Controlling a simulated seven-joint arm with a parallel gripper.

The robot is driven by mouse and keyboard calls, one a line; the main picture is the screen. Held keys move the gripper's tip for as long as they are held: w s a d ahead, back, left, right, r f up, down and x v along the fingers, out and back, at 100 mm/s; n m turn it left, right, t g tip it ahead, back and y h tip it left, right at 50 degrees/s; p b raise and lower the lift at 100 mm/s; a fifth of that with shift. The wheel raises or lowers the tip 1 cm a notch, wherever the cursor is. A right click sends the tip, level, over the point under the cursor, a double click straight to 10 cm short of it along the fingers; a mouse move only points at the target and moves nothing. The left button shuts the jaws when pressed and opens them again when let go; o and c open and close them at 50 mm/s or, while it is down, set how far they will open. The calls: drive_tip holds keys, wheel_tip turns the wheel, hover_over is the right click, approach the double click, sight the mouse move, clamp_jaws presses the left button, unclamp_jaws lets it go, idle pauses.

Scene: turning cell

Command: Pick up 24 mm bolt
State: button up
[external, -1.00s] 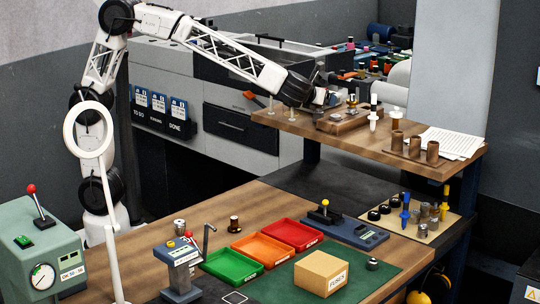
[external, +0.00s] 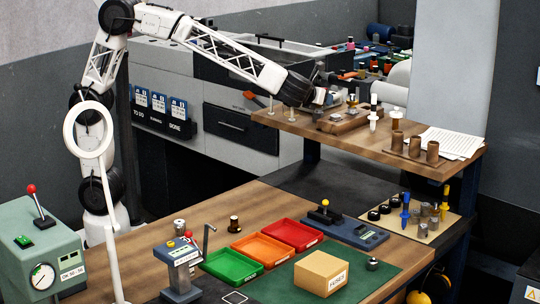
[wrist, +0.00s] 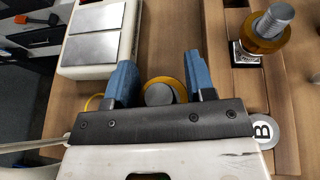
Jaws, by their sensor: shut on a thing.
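My gripper (wrist: 160,64) shows in the wrist view with a blue finger on each side of a round grey-topped piece with a yellow ring (wrist: 158,93). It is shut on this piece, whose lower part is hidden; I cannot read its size. In the external view my gripper (external: 320,97) is low over the left part of the raised wooden shelf (external: 340,135). Another grey bolt (wrist: 272,20) with an amber ring stands to the right in the wrist view, on a small black-and-white marked block. No size mark shows on it.
A white box with two grey plates (wrist: 92,45) is left of my fingers. On the shelf, brown cups (external: 414,147) and papers (external: 451,141) stand to the right. Coloured trays (external: 262,249) are on the lower bench.

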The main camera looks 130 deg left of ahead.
drive_tip(key=shift+r, duration=0.15)
wheel_tip(320, 180, up, 10)
idle(0.7)
